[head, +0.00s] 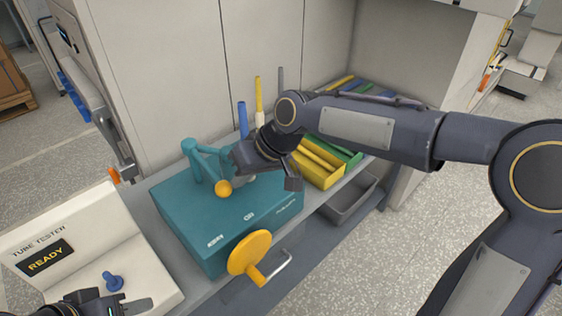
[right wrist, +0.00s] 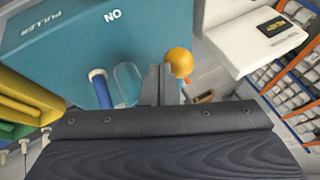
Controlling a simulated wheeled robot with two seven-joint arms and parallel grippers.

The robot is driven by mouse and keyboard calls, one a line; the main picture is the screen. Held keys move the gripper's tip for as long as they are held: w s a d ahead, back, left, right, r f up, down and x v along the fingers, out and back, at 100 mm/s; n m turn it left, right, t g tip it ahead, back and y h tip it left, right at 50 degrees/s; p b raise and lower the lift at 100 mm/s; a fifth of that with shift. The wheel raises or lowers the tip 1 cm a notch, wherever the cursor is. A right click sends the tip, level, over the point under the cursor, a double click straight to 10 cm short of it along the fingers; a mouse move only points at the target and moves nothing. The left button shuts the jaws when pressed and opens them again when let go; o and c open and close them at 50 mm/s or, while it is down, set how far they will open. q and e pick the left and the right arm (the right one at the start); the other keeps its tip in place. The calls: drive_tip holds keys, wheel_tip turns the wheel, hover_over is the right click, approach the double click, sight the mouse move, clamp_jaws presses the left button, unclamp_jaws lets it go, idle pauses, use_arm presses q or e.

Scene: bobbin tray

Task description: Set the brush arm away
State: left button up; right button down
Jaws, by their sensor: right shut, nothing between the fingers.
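The brush arm (head: 203,160) is a teal jointed arm on top of the teal machine box (head: 190,225). It ends in an orange ball (head: 223,189) near the box's upper face. The ball also shows in the right wrist view (right wrist: 180,62), just beside the fingertips. My right gripper (head: 293,184) is shut and empty, over the box to the right of the ball. Its closed fingers show in the right wrist view (right wrist: 158,82). It partly hides the box's back right. My left gripper (head: 110,306) is at the bottom left, cut off by the frame; its jaw opening is unclear.
A yellow disc with a handle (head: 250,254) is at the box's front. Blue (head: 242,118) and yellow (head: 259,94) upright tubes stand behind my right gripper. Yellow bins (head: 322,172) lie to the right. A white tube tester (head: 85,245) reading READY is at left.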

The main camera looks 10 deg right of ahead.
drive_tip(key=shift+s+a+f, duration=0.1)
drive_tip(key=shift+s+a, duration=0.35)
drive_tip(key=shift+a, duration=0.3)
drive_tip(key=shift+s+a+r, duration=0.1)
drive_tip(key=shift+s+a, duration=0.4)
drive_tip(key=shift+a, duration=0.25)
drive_tip(key=shift+s+a+f, duration=0.1)
drive_tip(key=shift+s+a, duration=0.35)
drive_tip(key=shift+a, duration=0.3)
